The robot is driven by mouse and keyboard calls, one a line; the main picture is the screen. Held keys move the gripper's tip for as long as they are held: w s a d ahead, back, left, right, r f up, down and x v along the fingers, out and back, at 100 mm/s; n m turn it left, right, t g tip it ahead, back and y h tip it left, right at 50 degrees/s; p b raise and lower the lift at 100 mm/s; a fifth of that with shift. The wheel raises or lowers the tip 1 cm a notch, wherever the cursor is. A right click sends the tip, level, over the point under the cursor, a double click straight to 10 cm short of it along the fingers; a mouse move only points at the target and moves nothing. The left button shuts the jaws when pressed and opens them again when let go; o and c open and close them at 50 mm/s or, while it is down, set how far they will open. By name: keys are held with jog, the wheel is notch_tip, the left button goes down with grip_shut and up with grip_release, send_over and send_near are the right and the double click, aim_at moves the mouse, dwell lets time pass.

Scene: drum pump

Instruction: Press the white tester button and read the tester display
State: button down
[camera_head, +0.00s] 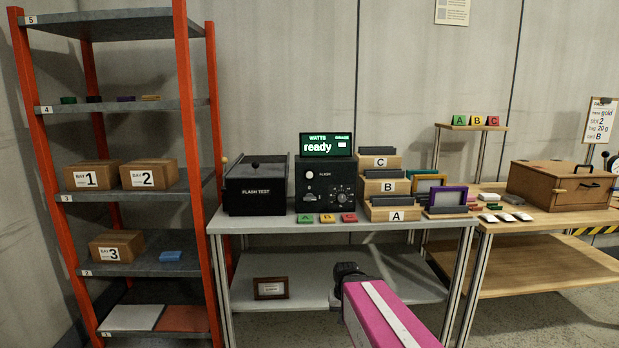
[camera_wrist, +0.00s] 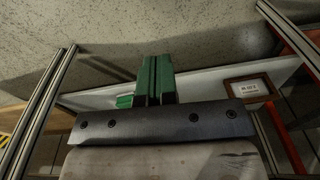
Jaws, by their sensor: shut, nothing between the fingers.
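The tester is a black box (camera_head: 322,197) on the grey table in the head view. Its round white button (camera_head: 309,175) is on the upper left of the front panel, above a label and some knobs. The tester display (camera_head: 325,146) on top reads "WATTS" and "ready" in light letters on green; a smaller text at its upper right is too small to read. My gripper (camera_wrist: 156,82) is shut and empty, its green fingers together in the wrist view. In the head view my arm's dark end is low in front of the table, well below and apart from the button.
A black "FLASH TEST" box (camera_head: 257,193) stands left of the tester. Lettered trays (camera_head: 390,214) stand close on its right; small coloured A, B, C blocks (camera_head: 327,218) lie in front. A framed card (camera_head: 271,289) is on the lower shelf. An orange-post rack (camera_head: 189,150) stands left.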

aim_at(309, 177)
jog(key=w+a+r+m+t+y, duration=0.1)
jog(key=w+a+r+m+t, duration=0.15)
jog(key=w+r, duration=0.5)
jog(key=w+a+r+m+t+y, duration=0.1)
jog(key=w+a+r+m+t, duration=0.15)
jog(key=w+r, duration=0.55)
jog(key=w+a+r+m+t, duration=0.1)
jog(key=w+r, duration=0.1)
jog(key=r, duration=0.5)
jog(key=w+a+r+m+t+y, duration=0.1)
jog(key=w+r+m, duration=0.1)
jog(key=r, duration=0.6)
jog(key=w+a+r+m+t, duration=0.1)
jog(key=w+r, duration=0.3)
jog(key=r, duration=0.4)
jog(key=shift+a+m, duration=0.3)
jog(key=shift+m, duration=0.4)
jog(key=shift+w, duration=0.1)
jog(key=w, duration=0.8)
jog(key=shift+w+d, duration=0.2)
jog(key=shift+w, duration=0.15)
jog(key=shift+w, duration=0.4)
